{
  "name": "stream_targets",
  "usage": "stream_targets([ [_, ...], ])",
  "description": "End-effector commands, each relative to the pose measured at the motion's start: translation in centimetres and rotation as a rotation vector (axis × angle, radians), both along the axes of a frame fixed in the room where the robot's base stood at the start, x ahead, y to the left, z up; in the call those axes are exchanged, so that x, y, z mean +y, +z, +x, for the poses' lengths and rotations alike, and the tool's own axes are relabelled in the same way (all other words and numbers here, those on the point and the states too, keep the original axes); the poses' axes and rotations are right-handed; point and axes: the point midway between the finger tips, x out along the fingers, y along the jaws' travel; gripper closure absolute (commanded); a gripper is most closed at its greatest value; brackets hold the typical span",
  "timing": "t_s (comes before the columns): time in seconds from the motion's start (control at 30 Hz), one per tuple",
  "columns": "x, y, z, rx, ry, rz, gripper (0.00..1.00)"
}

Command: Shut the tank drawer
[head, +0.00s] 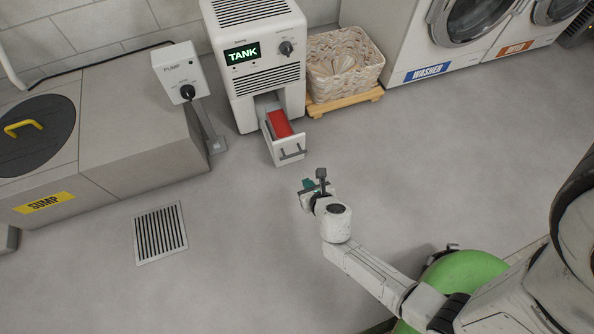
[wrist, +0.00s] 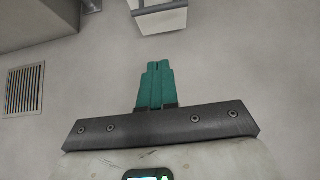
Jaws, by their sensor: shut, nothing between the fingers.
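The tank drawer (head: 289,150) is pulled out from the bottom of the white tank unit (head: 268,82), which has a lit "TANK" display and a knob. Something red (head: 280,123) lies inside the drawer, and a dark bar handle (head: 293,152) is on its front. My gripper (head: 307,185) is in front of the drawer, to its lower right, apart from it. In the wrist view its teal fingers (wrist: 158,84) are together with nothing between them. The drawer's front (wrist: 160,17) shows at the top of that view, beyond the fingertips.
A wicker basket (head: 343,68) on a wooden pallet (head: 345,101) stands right of the tank unit. The pump post (head: 211,130) and sump box (head: 125,125) are at left. A floor grate (head: 159,233) lies at lower left. The floor around the drawer's front is clear.

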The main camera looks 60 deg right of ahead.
Motion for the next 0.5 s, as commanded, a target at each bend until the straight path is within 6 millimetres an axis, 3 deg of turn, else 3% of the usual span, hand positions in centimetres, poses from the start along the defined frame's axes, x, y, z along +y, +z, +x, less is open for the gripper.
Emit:
stream_targets([
  [0.5, -4.2, -6.3, 6.2, -0.004, -0.005, 0.002, 1.00],
])
